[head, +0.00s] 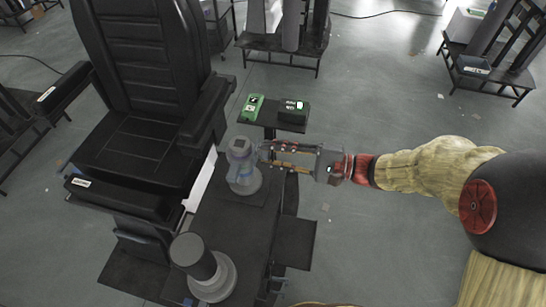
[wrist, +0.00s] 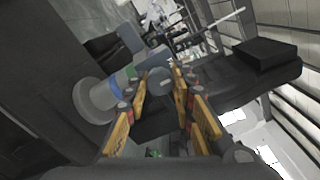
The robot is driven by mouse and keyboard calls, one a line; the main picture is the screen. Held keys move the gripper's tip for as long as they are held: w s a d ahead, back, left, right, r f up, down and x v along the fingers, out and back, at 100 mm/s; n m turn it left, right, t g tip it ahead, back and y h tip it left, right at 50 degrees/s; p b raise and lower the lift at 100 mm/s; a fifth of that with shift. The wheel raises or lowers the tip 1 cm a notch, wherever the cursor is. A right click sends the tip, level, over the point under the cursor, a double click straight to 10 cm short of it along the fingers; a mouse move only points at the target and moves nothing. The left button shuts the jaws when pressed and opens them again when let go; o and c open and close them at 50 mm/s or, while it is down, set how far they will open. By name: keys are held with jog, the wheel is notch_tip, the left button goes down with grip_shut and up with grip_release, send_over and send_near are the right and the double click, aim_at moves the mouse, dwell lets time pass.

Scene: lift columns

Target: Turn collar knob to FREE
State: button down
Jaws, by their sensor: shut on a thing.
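A grey lift column (head: 241,172) stands upright on a round base on the dark bench. It also shows in the wrist view (wrist: 98,97), tilted in the picture, with blue and green bands. The round grey collar knob (wrist: 159,79) sits at the column's side, between my fingertips. My gripper (head: 264,153) reaches in from the right, level with the upper column, and is shut on the knob. Its orange-padded fingers show in the wrist view (wrist: 164,92). I cannot read any FREE mark or the knob's angle.
A second column with a black top (head: 193,256) stands nearer on the bench (head: 233,235). A green box (head: 253,107) and a dark green-edged box (head: 293,113) lie behind. A black chair (head: 140,130) is close on the left. Floor to the right is mostly open.

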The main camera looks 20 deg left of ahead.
jog(key=shift+r, duration=0.1)
dwell(0.3)
jog(key=c, duration=1.5)
grip_release()
jog(key=shift+d, duration=0.1)
jog(key=d, duration=0.4)
jog(key=w+d, duration=0.1)
jog(key=d, duration=0.6)
jog(key=shift+w+d+r, duration=0.1)
jog(key=shift+w+d, duration=0.05)
jog(key=shift+d, duration=0.2)
